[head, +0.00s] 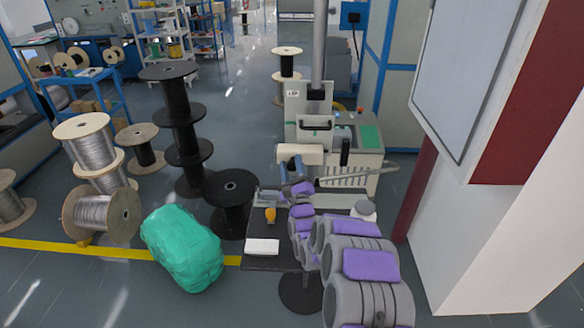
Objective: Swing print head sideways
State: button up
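The print head appears to be the light grey unit with a small label and a black handle (316,124), mounted on a vertical grey post (319,45) above the machine. A cream cylinder (313,155) sits just below it, with a black grip at its right. My grey and purple arm reaches up from the bottom right. My gripper (291,168) is at its far end, just below and left of the cream cylinder. Its fingers are too small and overlapped to tell open from shut, or whether they touch the unit.
A dark stand (265,229) with a white block, an orange knob and a white jar is below the arm. Black spools (232,190), wire spools (102,214) and a green bundle (182,248) stand left. A white column with a panel (470,60) bounds the right. Floor is open behind the spools.

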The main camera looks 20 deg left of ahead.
jog(key=shift+o, duration=1.2)
jog(key=shift+a, duration=0.1)
jog(key=shift+d, duration=0.2)
jog(key=shift+s+d+f, duration=0.1)
jog(key=shift+s, duration=0.1)
jog(key=b+v, duration=0.1)
jog(key=v, duration=1.5)
jog(key=shift+s+f, duration=0.3)
